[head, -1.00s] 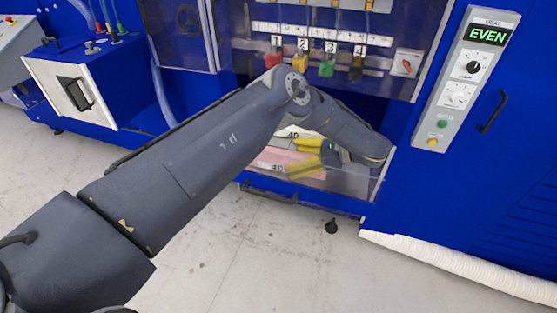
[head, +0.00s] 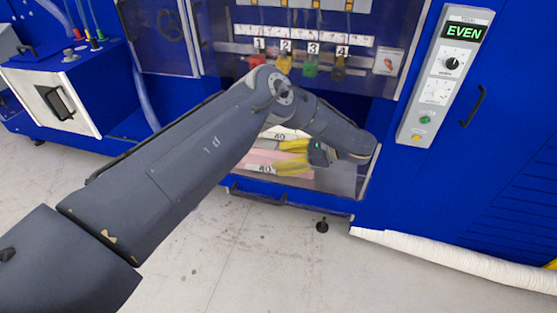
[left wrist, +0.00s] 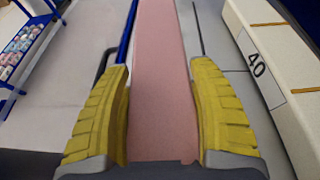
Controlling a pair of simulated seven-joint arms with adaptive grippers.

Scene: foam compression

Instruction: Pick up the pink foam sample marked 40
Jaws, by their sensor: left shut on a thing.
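The pink foam sample (left wrist: 162,85) runs up the middle of the left wrist view, between the two yellow fingers. In the head view its pink surface (head: 258,157) shows beside the yellow fingertips, partly hidden by my arm. A label 40 shows by it in the head view. My left gripper (head: 291,155) is shut on the pink foam sample, with a yellow finger (left wrist: 100,115) and the other finger (left wrist: 222,110) against its sides. My right gripper is not in view.
A cream block marked 40 (left wrist: 265,75) stands to the right in the left wrist view. The blue machine has numbered coloured pieces 1 to 3 and more above the bay (head: 311,66), and a dial panel reading EVEN (head: 447,75). A blue shelf cart (left wrist: 28,45) is at the left.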

